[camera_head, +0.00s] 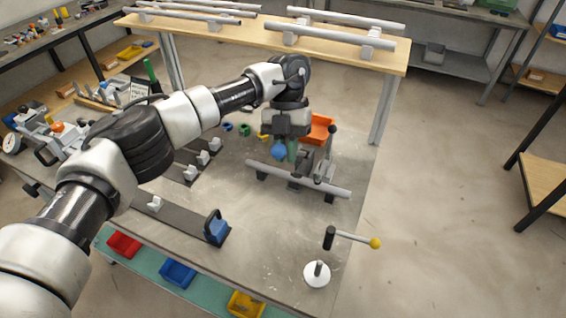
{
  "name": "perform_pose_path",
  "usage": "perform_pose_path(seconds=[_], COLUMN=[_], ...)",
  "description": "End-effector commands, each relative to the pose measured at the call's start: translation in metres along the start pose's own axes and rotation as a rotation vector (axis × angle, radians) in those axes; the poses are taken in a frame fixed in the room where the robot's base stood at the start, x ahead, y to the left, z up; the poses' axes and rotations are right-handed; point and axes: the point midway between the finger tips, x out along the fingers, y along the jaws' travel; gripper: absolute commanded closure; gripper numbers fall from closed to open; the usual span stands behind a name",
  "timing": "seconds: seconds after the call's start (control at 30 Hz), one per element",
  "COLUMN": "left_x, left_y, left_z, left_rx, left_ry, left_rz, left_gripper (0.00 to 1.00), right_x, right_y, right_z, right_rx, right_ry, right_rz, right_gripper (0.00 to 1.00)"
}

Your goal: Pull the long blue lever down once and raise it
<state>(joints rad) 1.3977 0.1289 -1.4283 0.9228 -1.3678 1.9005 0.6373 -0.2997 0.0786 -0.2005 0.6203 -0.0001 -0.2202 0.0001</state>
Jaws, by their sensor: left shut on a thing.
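My left gripper (286,138) points down over the far part of the grey bench. It is shut on the long blue lever, whose round blue end (278,152) shows just below the fingers. The gripper hides most of the lever, so its length and angle cannot be told. A small green part (292,151) shows right beside the blue end. A grey tube (300,180) lies on dark supports just below and in front of the gripper. My right gripper is not in view.
A yellow-knobbed lever (358,239) and a blue clamp (217,228) are nearer. A wooden shelf with tubes (330,44) stands behind. The bench's middle is clear.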

Motion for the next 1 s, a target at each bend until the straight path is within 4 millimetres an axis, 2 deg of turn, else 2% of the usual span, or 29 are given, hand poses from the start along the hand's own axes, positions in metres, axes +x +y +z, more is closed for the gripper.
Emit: perform_pose_path(seconds=[0.1,0.33,1.0], left_x=[-0.009,-0.018,-0.023], left_y=[-0.002,-0.004,-0.004], left_z=[0.002,0.005,0.007], left_rx=[-0.01,-0.019,-0.022], left_ry=[0.033,0.083,0.107], left_rz=[0.002,0.004,0.005], left_gripper=[1.0,1.0,1.0], right_x=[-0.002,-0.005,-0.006], right_y=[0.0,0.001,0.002], right_z=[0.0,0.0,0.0], right_rx=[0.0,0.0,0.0], right_ry=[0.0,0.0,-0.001], right_rz=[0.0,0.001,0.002], right_gripper=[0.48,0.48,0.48])
